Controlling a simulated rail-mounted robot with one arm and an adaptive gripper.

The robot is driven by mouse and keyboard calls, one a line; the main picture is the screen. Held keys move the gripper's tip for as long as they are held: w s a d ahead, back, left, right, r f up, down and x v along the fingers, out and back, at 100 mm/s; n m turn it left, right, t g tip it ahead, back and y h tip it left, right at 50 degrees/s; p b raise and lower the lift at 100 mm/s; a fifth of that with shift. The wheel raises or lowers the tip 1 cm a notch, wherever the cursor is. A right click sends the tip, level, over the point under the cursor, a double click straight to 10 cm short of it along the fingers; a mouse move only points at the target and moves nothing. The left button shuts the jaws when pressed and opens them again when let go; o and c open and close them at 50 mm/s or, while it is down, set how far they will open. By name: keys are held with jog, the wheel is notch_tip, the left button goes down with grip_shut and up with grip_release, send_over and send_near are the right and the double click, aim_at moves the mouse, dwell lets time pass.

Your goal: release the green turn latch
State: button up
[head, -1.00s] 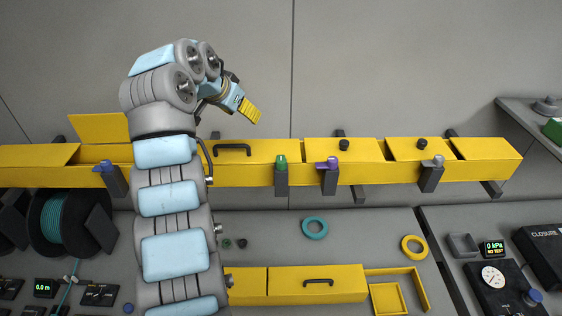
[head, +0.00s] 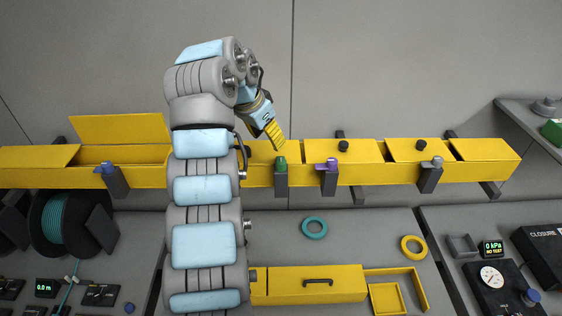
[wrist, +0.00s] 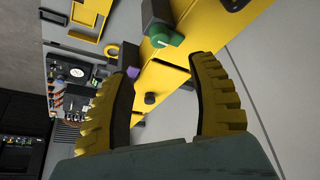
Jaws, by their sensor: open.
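The green turn latch (head: 281,164) sits on top of a dark grey bracket (head: 281,181) on the front of the long yellow trough. In the wrist view the green latch (wrist: 163,40) shows a pale line on its face, just beyond my fingertips. My gripper (head: 278,142) is just above the green latch, pointing down and to the right. In the wrist view my gripper (wrist: 165,60) has its two yellow ribbed fingers spread, with nothing between them. Contact with the latch does not show.
A purple latch (head: 329,164) on its bracket is right of the green one. A teal ring (head: 314,228) lies on the bench below.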

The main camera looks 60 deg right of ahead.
aim_at(280, 162)
jog(key=shift+p+x, duration=1.55)
jog(key=shift+x, duration=4.85)
grip_shut()
